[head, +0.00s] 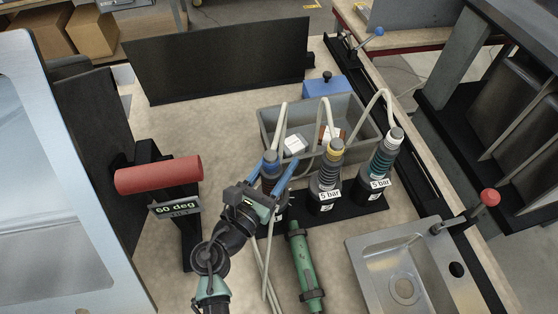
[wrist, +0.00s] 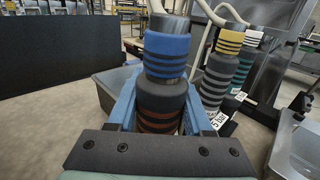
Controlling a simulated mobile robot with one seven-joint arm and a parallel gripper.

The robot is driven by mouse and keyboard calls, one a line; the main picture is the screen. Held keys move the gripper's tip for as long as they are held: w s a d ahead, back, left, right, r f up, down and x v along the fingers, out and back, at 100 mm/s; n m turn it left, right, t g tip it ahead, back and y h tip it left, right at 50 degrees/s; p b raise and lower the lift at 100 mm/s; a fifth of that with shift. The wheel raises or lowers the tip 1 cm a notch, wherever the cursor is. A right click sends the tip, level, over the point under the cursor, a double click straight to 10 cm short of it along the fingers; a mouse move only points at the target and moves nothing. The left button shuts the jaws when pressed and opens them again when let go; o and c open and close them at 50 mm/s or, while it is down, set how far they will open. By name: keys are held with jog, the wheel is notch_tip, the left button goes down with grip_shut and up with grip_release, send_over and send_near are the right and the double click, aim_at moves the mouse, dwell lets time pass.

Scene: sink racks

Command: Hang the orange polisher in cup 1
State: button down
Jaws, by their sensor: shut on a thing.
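The orange polisher (wrist: 160,99) is a dark upright cylinder with a blue collar and orange-brown stripes low on its body. In the head view it (head: 270,165) stands at the left end of the rack, a hose rising from its top. My gripper (head: 268,185) is shut on it, with blue fingers on both sides (wrist: 158,115). Two other polishers stand in the black rack (head: 345,209): one with yellow bands (head: 331,165), one with white and teal bands (head: 385,155). The held polisher's lower end is hidden, so I cannot tell whether it sits in a cup.
A grey bin (head: 265,122) with small boxes lies behind the rack. A green cylinder (head: 304,262) lies in front. A steel sink (head: 375,255) is at right front. A red cylinder (head: 160,174) with a "60 deg" sign (head: 174,208) is at left.

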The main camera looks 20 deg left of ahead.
jog(key=shift+r, duration=0.2)
jog(key=shift+c, duration=1.1)
grip_release()
jog(key=shift+f, duration=0.1)
jog(key=shift+f, duration=0.15)
jog(key=s+a+b, duration=0.1)
jog(key=s+a, duration=0.1)
jog(key=s, duration=1)
jog(key=shift+s, duration=0.4)
